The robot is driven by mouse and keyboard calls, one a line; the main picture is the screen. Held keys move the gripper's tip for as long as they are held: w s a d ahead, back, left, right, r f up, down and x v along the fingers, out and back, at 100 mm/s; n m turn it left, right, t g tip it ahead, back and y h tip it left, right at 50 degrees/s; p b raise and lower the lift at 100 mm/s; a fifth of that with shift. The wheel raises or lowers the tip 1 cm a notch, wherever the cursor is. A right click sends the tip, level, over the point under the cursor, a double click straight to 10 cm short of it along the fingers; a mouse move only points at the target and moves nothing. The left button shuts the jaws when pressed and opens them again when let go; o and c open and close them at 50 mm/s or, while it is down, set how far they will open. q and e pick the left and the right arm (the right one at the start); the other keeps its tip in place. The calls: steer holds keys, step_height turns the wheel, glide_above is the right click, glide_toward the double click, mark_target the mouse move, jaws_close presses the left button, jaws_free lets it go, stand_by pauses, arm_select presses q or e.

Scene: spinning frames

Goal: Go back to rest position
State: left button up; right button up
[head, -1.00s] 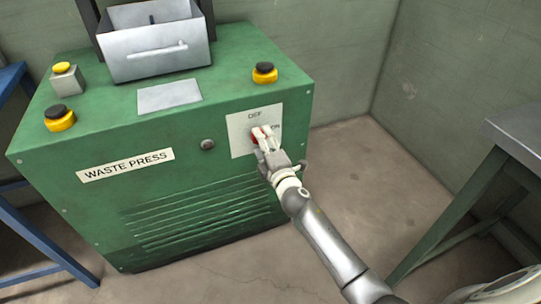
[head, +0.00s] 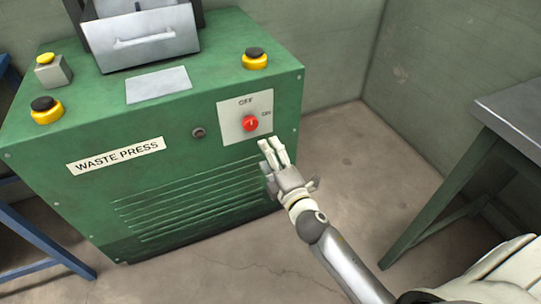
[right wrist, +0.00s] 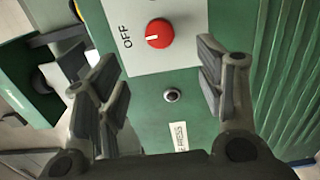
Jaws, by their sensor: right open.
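The green waste press (head: 185,195) stands at the left and middle of the head view. Its front has a pale switch plate with a red knob (head: 250,123) between OFF and ON markings. The knob's white mark points toward OFF. My right gripper (head: 272,150) is just below the plate, apart from the knob in the head view. In the right wrist view the red knob (right wrist: 159,33) shows above and between the two spread fingers of my right gripper (right wrist: 165,90), with nothing held. My left gripper is not in view.
A grey-topped table with green legs (head: 512,110) stands at the right. A blue frame (head: 40,240) is at the left edge. The floor between press and table is free.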

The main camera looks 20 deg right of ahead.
stand_by(0.3)
